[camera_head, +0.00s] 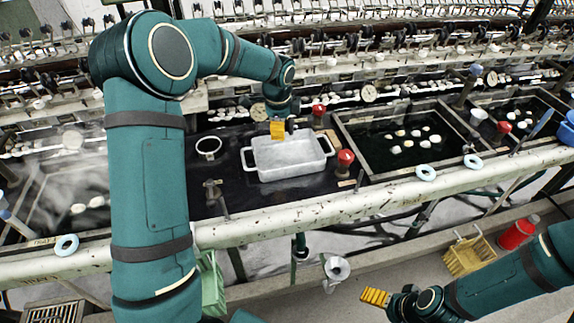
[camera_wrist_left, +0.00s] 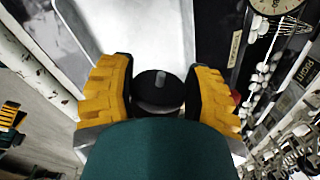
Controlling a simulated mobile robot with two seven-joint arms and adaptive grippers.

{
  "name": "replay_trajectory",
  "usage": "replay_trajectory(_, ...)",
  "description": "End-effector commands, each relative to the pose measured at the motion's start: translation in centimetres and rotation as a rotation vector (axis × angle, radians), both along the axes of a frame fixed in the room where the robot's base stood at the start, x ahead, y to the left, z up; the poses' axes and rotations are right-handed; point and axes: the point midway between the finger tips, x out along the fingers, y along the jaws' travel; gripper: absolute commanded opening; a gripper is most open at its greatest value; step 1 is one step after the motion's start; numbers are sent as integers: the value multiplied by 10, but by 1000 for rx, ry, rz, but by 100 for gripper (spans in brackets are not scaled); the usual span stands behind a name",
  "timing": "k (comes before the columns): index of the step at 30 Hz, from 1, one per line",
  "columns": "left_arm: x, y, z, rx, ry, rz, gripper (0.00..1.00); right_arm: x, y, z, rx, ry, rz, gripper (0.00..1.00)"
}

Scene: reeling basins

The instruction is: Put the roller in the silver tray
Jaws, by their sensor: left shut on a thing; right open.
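The silver tray (camera_head: 290,172), a pale rectangular pan with two side handles, sits on the black bench surface. My left gripper (camera_head: 277,130) is over the tray's back edge. In the left wrist view its yellow fingers are shut on the roller (camera_wrist_left: 158,92), a round black piece with a grey pin in its middle. The tray (camera_wrist_left: 112,28) fills the upper left of that view, beyond the fingers. In the head view I cannot clearly make out the roller at the gripper. My right gripper (camera_head: 375,297) is open and empty, low at the front right.
A red-topped knob (camera_head: 345,158) stands close to the tray's right side. A small ringed cup (camera_head: 209,148) is at its left. A dark basin (camera_head: 400,139) with white cocoons lies to the right. A pale pipe (camera_head: 290,222) runs along the front.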

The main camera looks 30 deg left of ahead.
Motion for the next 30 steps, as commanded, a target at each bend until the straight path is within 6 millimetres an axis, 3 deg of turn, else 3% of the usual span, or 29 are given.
replay_trajectory(22,-1,-2,-95,0,2,-6,20,4,0,-25,-1,-10,-2,88)
replay_trajectory(30,-1,-2,-100,0,-1,-5,20,4,0,-25,-2,-11,-2,88)
